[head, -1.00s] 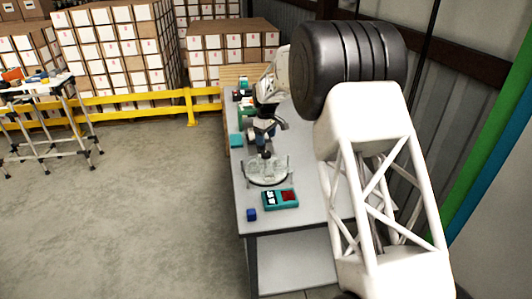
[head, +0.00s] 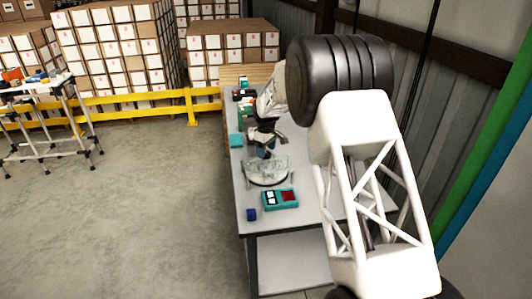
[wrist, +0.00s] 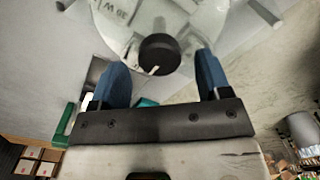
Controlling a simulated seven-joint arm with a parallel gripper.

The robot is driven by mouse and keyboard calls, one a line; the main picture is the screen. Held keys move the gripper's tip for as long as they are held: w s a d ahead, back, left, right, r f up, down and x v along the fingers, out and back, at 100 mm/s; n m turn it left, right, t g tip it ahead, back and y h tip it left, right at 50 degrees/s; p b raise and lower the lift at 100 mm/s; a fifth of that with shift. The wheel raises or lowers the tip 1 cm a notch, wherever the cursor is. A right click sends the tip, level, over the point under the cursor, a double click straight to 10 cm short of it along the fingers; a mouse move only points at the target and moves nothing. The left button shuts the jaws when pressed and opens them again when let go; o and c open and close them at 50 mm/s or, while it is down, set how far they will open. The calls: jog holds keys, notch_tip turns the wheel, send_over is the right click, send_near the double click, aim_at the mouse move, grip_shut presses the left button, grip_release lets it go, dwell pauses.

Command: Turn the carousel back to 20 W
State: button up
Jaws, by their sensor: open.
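The carousel (head: 252,175) is a pale, round disc with upright posts at its rim, standing on the grey table. In the head view my gripper (head: 264,150) is just above the carousel.
A teal device (head: 280,199) with a white display and a dark red patch lies in front of the carousel. A dark blue cube (head: 251,214) sits near the table's front left edge.

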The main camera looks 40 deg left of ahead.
jog(key=shift+f, duration=0.8)
jog(key=c, duration=1.3)
